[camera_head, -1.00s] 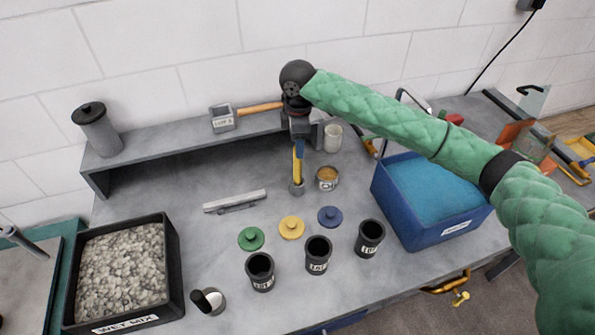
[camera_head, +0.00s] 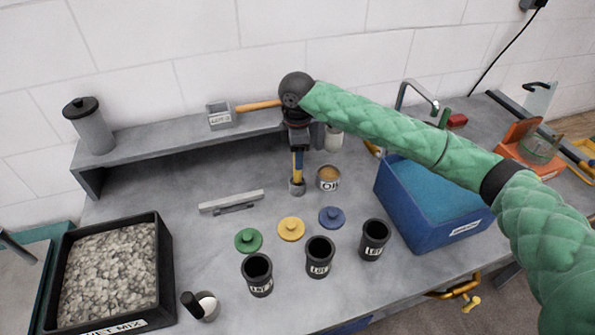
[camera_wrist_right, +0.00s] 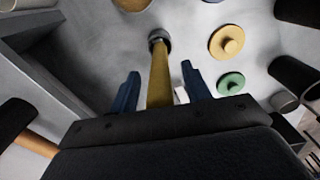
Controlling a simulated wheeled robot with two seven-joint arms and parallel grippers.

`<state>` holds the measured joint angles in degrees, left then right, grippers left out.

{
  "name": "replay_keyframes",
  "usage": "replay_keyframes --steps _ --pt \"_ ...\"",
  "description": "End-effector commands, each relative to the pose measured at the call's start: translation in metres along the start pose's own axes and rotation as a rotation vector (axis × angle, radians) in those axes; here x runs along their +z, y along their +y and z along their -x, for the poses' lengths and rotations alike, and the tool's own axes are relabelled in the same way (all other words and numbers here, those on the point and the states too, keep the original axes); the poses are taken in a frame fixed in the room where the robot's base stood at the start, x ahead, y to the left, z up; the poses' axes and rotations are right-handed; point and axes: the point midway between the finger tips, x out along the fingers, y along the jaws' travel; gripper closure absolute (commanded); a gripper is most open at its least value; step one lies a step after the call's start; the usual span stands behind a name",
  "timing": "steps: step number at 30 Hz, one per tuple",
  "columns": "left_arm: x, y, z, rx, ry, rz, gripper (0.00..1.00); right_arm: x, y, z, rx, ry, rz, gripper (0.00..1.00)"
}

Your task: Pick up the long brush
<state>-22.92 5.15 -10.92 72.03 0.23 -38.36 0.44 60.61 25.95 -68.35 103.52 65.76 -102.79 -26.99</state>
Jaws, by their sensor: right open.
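The long brush (camera_head: 299,168) stands about upright on the grey bench, a yellow handle with a round grey metal piece at its lower end. In the right wrist view its handle (camera_wrist_right: 160,75) runs between the two blue fingers of my right gripper (camera_wrist_right: 162,87). In the head view my right gripper (camera_head: 297,158) points down over the brush and partly hides its handle. The fingers are open, one on each side of the handle, with a gap showing on both sides. The brush's upper end is hidden by the gripper. My left gripper is not in view.
An open tin (camera_head: 328,178) stands close right of the brush. A grey bar (camera_head: 231,201) lies to the left. Green, yellow and blue lids (camera_head: 331,217) and black cups (camera_head: 320,258) are in front. A raised shelf (camera_head: 150,142) is behind; a blue tub (camera_head: 392,205) stands right.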

Motion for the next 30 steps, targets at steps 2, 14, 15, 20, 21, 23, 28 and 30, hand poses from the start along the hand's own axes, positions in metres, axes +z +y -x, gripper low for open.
replay_keyframes --steps 2,14,15,20,21,23,28,30 --pt "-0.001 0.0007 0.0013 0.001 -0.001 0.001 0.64 0.0001 0.0001 -0.0011 0.0 0.0 0.0 0.52" --pt "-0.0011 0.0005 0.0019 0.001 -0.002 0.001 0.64 0.0001 0.0001 -0.0008 0.0 0.0 0.0 0.86" --pt "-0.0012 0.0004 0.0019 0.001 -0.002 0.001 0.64 0.0001 0.0001 -0.0009 0.0 0.0 0.0 0.93" --pt "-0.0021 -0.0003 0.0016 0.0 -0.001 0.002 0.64 0.0001 0.0001 -0.0009 0.0 0.0 0.0 1.0" --pt "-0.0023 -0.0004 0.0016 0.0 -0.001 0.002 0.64 0.0001 0.0001 -0.0009 0.0 0.0 0.0 1.0" --pt "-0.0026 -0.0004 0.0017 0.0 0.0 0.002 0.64 0.0001 0.0001 -0.0008 0.0 0.0 0.0 1.0" --pt "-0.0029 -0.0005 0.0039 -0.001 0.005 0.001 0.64 0.0001 0.0001 0.0027 0.0 0.0 0.0 1.0" --pt "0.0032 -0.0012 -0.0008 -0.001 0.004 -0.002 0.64 0.0 0.0001 0.0062 0.0 0.0 0.0 1.0"
